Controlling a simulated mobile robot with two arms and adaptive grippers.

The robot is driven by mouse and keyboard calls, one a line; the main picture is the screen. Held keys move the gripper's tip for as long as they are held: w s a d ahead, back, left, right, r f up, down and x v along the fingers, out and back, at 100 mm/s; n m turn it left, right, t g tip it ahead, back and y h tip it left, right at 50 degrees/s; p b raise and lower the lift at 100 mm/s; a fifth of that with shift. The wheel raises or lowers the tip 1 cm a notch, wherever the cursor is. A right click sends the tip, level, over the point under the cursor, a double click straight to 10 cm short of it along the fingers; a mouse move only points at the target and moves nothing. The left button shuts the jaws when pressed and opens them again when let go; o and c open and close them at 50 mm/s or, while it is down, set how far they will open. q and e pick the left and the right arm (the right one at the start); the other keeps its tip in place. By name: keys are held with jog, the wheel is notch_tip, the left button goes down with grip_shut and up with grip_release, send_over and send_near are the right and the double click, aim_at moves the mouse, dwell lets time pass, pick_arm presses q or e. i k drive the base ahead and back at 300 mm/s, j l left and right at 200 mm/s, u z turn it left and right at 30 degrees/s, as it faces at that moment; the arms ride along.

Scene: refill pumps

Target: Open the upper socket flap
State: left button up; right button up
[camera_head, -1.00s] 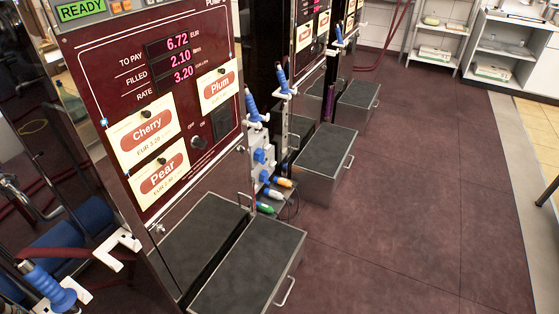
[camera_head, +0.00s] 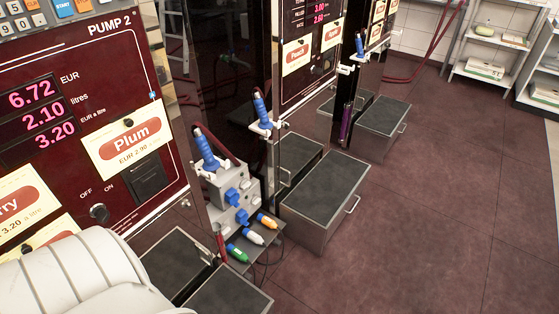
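A grey socket box (camera_head: 214,192) stands between two pumps, left of the middle in the head view. Its upper blue socket flap (camera_head: 232,196) and lower blue socket flap (camera_head: 242,217) sit on its side, one above the other. Both look closed, but they are too small to be sure. A white, ribbed arm part of mine fills the lower left corner. Neither gripper shows in the view.
Grey step boxes (camera_head: 326,190) stand before the pumps. Pump 2's dark red panel (camera_head: 70,60) fills the left. The floor at right is clear.

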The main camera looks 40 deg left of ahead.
aim_at(234, 198)
jog(key=i+l+u, duration=0.1)
jog(key=i+u, duration=0.2)
jog(key=i, duration=0.2)
jog(key=i+l+u, duration=0.3)
jog(key=i, duration=0.2)
jog(key=i+l+u, duration=0.3)
jog(key=i, duration=0.2)
jog(key=j, duration=0.05)
